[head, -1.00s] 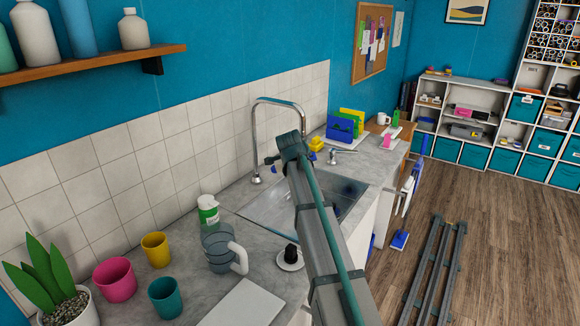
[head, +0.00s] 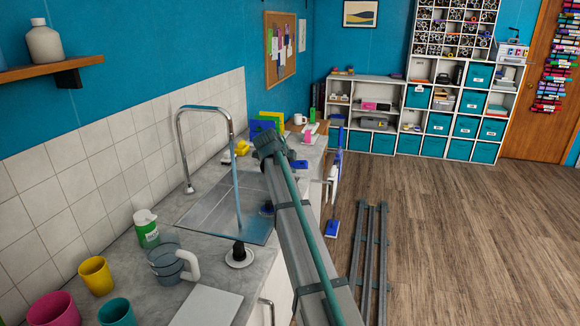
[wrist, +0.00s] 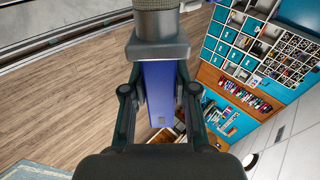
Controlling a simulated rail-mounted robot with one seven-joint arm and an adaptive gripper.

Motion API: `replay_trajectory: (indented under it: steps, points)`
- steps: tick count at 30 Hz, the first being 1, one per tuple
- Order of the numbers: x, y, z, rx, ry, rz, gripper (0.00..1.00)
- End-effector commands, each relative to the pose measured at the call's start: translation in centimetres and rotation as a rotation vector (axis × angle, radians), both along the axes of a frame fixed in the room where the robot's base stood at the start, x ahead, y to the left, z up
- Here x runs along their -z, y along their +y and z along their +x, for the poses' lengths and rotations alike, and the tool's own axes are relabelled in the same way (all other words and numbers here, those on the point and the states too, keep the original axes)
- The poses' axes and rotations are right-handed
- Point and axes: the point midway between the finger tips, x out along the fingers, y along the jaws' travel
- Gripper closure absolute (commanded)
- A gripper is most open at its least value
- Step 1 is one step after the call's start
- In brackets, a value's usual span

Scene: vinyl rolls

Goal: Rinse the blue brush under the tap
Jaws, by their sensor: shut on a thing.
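My gripper (wrist: 158,72) is shut on the blue brush (wrist: 160,95) in the wrist view. Its blue body lies between the two fingers, with a grey block and a rough grey round end beyond it. The tap (head: 207,108) arches over the sink (head: 205,212). A thin stream of water (head: 237,190) falls from its spout, left of my arm. The wrist view shows floor and shelves behind the brush, with no tap or water there.
A green-and-white bottle (head: 146,229), a clear jug (head: 168,265) and a black-knobbed item on a white disc (head: 239,258) stand before the sink. Yellow (head: 95,275), pink and teal cups are at front left. A blue rack (head: 262,127) stands behind. Rails (head: 370,255) lie on the floor.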

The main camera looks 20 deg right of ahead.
Motion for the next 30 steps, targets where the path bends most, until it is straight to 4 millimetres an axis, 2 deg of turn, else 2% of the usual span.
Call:
replay_trajectory:
  steps: [10, 30]
  points:
    - [0.1, 0.2, -0.1, 0.001, -0.003, -0.004, 1.00]
    - [-0.1, 5.1, 3.5, 0.001, -0.002, -0.003, 1.00]
